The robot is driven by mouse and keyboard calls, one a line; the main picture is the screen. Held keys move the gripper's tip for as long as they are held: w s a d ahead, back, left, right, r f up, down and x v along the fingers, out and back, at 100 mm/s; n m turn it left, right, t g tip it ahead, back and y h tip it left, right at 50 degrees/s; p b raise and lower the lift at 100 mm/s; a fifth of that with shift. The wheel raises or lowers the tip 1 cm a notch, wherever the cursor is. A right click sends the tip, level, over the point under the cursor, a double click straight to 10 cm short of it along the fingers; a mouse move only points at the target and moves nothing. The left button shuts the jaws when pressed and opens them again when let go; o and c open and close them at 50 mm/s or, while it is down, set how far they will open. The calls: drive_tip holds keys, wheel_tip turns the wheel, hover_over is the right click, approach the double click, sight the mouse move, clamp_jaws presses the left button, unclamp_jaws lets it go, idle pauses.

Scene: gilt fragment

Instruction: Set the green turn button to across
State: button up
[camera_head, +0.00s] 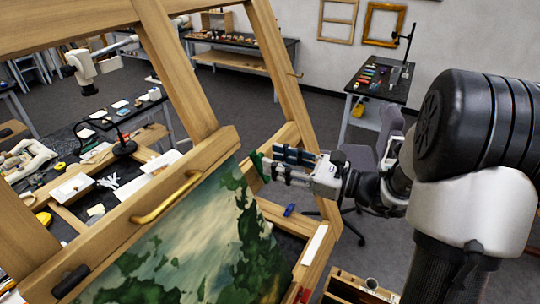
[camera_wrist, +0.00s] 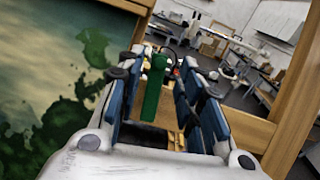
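The green turn button (camera_head: 259,166) is mounted by the easel's wooden frame, at the right edge of the painting. In the wrist view it is an upright green bar (camera_wrist: 152,88) between my fingers, closer to the left one. My gripper (camera_head: 283,164) reaches in from the right, its fingertips at the button. In the wrist view my gripper (camera_wrist: 160,85) is open, with a gap between the right blue pad and the button. Contact with the left pad cannot be told.
The painting (camera_head: 200,240) leans on the wooden easel (camera_head: 170,65), with a curved gold bar (camera_head: 165,198) and a black handle (camera_head: 70,281) along its upper edge. An easel post (camera_wrist: 292,95) stands close on the right in the wrist view. A small blue object (camera_head: 289,210) lies below my gripper.

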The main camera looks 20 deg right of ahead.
drive_tip(key=shift+x, duration=1.3)
drive_tip(key=shift+c, duration=0.4)
clamp_jaws()
